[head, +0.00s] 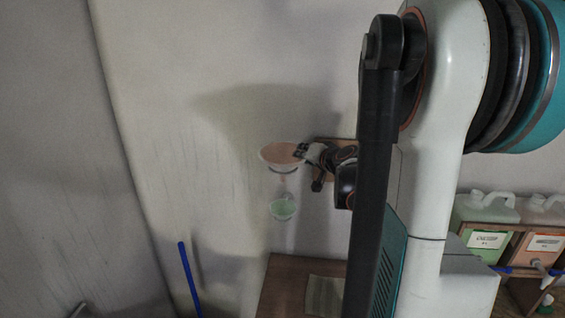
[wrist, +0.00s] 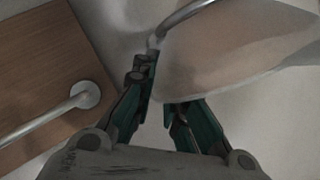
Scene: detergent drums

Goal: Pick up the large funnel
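The large funnel (head: 280,157), with a wide peach-coloured mouth, is upright by the pale wall, a dark ring around its cone. My gripper (head: 301,153) is at the right side of its rim. In the wrist view the funnel (wrist: 235,55) fills the upper right as a blurred translucent wall. My gripper (wrist: 160,90) has its left finger alongside the funnel's edge; the right fingertip is hidden behind the funnel. A narrow gap shows between the fingers lower down. Whether they press on the wall cannot be seen.
A smaller green funnel (head: 283,209) is just below. A brown board (wrist: 45,60) with a metal mount (wrist: 85,93) lies left in the wrist view; a bent metal rod (wrist: 185,13) is near my left fingertip. Jugs (head: 488,206) stand at the right, a blue pole (head: 189,278) lower left.

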